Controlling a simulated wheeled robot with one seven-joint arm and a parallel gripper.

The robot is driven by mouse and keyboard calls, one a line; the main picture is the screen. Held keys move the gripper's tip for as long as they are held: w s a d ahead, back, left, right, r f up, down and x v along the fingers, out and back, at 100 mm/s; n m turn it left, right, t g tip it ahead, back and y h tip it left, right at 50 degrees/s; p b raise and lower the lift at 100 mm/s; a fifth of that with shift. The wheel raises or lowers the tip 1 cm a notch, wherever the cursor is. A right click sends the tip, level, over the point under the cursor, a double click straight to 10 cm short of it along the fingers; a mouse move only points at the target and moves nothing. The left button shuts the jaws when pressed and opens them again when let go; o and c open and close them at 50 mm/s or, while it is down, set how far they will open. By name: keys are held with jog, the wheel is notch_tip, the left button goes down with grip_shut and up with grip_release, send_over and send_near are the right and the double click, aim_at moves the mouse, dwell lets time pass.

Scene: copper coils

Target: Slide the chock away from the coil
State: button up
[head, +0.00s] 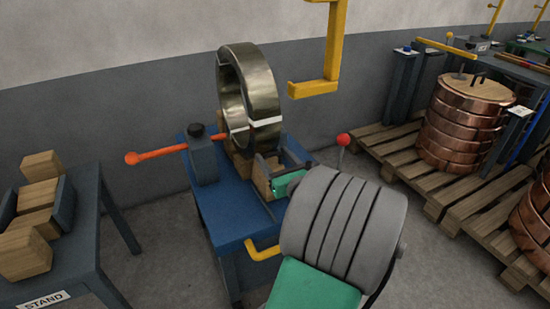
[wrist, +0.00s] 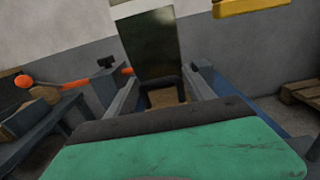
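A brass-coloured coil (head: 250,85) stands upright on a blue cart (head: 228,215), with a pale band around it. It also shows in the wrist view (wrist: 150,45). A wooden chock (head: 262,180) sits low at the coil's near side, between grey side rails. In the wrist view the chock (wrist: 162,98) shows under a dark bracket-like frame. My gripper (head: 279,188), with green parts, is low at the chock's right side. My arm hides part of it, and its fingers are not clearly seen. I cannot tell whether it touches the chock.
An orange-red lever (head: 160,154) sticks out left of the cart. A yellow hook (head: 315,87) hangs at the coil's upper right. A stand (head: 90,240) with wooden blocks is at left. Copper coils (head: 460,125) sit on pallets at right. A red-knobbed lever (head: 342,141) rises behind my arm.

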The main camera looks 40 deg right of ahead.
jog(key=shift+s+d, duration=0.1)
jog(key=shift+d, duration=0.1)
grip_shut()
dwell(0.3)
